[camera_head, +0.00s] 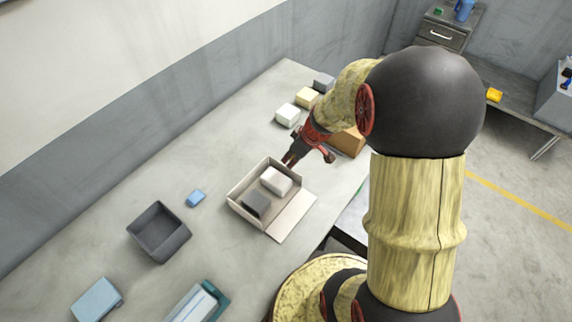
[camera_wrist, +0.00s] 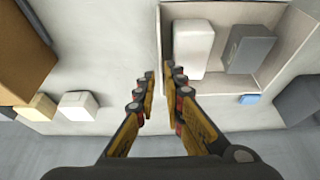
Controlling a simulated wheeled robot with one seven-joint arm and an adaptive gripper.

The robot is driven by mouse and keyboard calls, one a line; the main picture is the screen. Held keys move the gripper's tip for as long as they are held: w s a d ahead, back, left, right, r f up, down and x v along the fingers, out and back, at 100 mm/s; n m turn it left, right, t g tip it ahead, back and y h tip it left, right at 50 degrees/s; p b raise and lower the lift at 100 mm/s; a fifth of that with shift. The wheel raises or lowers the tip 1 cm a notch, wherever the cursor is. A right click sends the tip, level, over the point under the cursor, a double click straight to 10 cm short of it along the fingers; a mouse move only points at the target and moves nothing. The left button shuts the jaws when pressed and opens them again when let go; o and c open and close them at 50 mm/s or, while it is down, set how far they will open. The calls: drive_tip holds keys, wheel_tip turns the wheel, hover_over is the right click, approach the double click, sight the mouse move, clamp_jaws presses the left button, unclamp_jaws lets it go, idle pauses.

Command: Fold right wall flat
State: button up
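An open cardboard box (camera_head: 236,196) stands on the table and also shows in the wrist view (camera_wrist: 225,84). A white block (camera_head: 275,180) and a dark grey block (camera_head: 256,203) lie inside it. Its near-side panel (camera_head: 292,218) lies folded out flat on the table. The end wall (camera_wrist: 161,40) nearest my gripper looks upright. My gripper (camera_head: 291,159) is low at this end, near the box's far corner. In the wrist view my gripper (camera_wrist: 163,73) is open, with the wall's edge seen between its fingertips. I cannot tell whether they touch it.
A brown box (camera_head: 348,141) and several small blocks (camera_head: 287,115) stand behind my gripper. A grey bin (camera_head: 158,232), a small blue block (camera_head: 196,197) and a blue box (camera_head: 97,299) lie to the left. Bare table lies between the bin and the back wall.

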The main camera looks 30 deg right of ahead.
sight(285, 171)
drive_tip(key=b+x, duration=0.1)
drive_tip(key=x, duration=0.4)
drive_tip(key=shift+f, duration=0.15)
clamp_jaws()
drive_tip(key=shift+d, duration=0.1)
idle(0.3)
drive_tip(key=y+b, duration=0.1)
drive_tip(key=d+g+y+b, duration=0.1)
drive_tip(key=d+y+b, duration=0.1)
drive_tip(key=shift+w+d+f+m, duration=0.2)
drive_tip(key=shift+w+f+m, duration=0.15)
drive_tip(key=shift+m, duration=0.05)
drive_tip(key=y, duration=0.1)
drive_tip(key=d, duration=0.1)
drive_tip(key=g+y, duration=0.1)
drive_tip(key=shift+w+d+f+m+y, duration=0.15)
drive_tip(key=shift+w+f+m+y, duration=0.1)
drive_tip(key=shift+m+y, duration=0.05)
drive_tip(key=shift+w+d+f+m+g+y+b, duration=0.15)
drive_tip(key=shift+d+f+y, duration=0.15)
drive_tip(key=shift+y, duration=0.35)
drive_tip(key=shift+w+d+f+m+g+y+b, duration=0.2)
drive_tip(key=shift+d+y, duration=0.15)
drive_tip(key=shift+y, duration=0.3)
